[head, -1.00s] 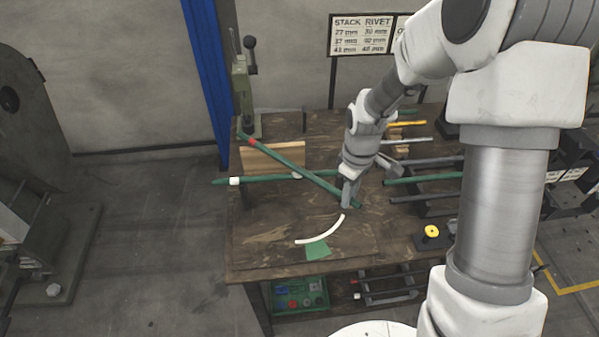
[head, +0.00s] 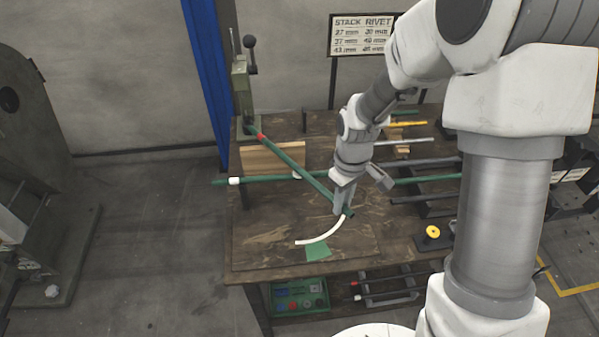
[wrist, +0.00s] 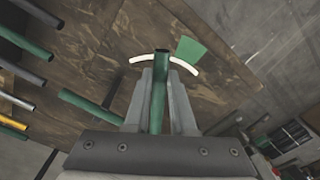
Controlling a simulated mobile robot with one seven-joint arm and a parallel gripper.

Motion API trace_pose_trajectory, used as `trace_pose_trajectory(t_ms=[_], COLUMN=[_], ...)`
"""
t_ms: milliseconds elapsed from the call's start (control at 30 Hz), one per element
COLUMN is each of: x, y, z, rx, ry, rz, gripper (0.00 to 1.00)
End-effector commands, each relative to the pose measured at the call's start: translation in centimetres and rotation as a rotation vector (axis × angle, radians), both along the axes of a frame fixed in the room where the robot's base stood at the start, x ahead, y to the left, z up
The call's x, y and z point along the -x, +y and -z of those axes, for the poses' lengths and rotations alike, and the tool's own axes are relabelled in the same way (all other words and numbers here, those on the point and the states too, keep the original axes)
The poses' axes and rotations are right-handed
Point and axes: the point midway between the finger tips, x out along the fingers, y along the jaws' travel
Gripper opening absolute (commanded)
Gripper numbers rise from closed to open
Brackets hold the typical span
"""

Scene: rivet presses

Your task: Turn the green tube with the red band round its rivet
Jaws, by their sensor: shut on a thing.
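The green tube with the red band (head: 302,173) runs slantwise across the bench, its banded far end beside the rivet press (head: 243,90) at the back left. The rivet itself is too small to make out. It crosses above a second green tube with a white band (head: 262,180). My gripper (head: 342,208) is shut on the near end of the red-banded tube. In the wrist view the tube (wrist: 159,95) lies between both fingers, its open end sticking out past them. That near end is at the white curved strip (head: 325,232) on the bench.
A green patch (head: 318,252) lies just in front of the curved strip. A rack of several tubes (head: 430,180) stands to the right, with a yellow knob (head: 432,231) near it. A wooden block (head: 272,157) stands behind the tubes. The front left bench top is bare.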

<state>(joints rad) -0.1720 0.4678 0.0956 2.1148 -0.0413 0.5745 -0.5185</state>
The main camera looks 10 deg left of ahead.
Motion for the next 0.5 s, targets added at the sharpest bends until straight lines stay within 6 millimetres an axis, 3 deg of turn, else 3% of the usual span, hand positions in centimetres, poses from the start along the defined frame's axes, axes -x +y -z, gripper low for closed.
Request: trace_pose_trajectory(t_ms=[500], x=[0.36], y=[0.37], z=[-0.03], rx=[-0.001], ry=[-0.002], rz=[0.036], gripper=[0.0])
